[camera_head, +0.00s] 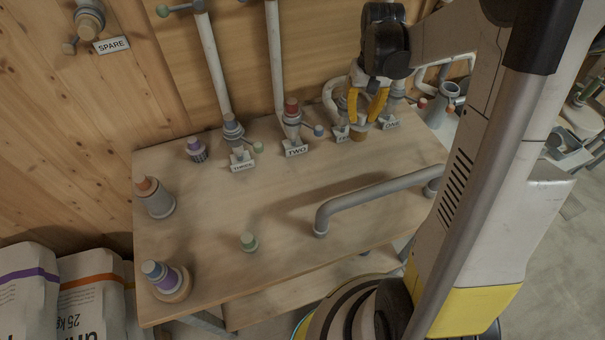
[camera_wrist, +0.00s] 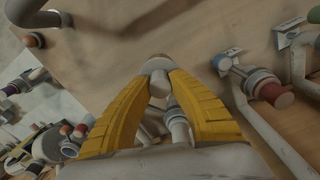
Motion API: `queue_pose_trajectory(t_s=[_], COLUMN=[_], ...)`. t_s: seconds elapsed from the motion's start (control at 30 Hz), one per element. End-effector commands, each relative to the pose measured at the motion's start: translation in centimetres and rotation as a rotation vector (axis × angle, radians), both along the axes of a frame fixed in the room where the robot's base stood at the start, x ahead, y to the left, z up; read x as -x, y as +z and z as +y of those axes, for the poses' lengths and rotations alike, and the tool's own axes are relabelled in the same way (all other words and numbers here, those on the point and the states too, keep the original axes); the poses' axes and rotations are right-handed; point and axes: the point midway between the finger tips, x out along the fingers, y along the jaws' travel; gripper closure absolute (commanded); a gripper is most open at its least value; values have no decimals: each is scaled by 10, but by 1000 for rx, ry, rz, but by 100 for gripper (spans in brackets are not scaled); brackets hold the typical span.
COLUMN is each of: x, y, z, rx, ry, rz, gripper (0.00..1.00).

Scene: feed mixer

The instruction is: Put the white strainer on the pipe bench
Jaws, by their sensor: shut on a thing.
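My gripper (camera_head: 364,112) has its yellow fingers closed over the back right part of the pipe bench (camera_head: 290,225). In the wrist view the fingertips (camera_wrist: 158,85) press on both sides of a pale, whitish cylinder (camera_wrist: 158,82) with a wider tan end. It looks to be the white strainer, but the fingers hide much of it. Its tan end (camera_head: 358,136) shows just below the fingertips in the head view, near the label row. I cannot tell whether it touches the bench.
Pipes stand along the bench's back edge, including one labelled TWO (camera_head: 296,151). A bent grey pipe (camera_head: 375,194) crosses the right. The middle is bare.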

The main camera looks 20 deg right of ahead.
Motion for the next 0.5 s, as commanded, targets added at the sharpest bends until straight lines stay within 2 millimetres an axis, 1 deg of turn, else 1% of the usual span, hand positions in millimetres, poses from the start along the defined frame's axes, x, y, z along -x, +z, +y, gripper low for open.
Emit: queue_pose_trajectory(t_s=[0.07, 0.17, 0.3, 0.4, 0.5], x=[2, 7, 14, 19, 22], y=[-9, -23, -45, -57, -66], z=[10, 32, 67, 88, 103], rx=[0, 0, 0, 0, 0], ry=[3, 5, 6, 6, 4], rz=[0, 0, 0, 0, 0], gripper=[100, 100, 100, 100, 100])
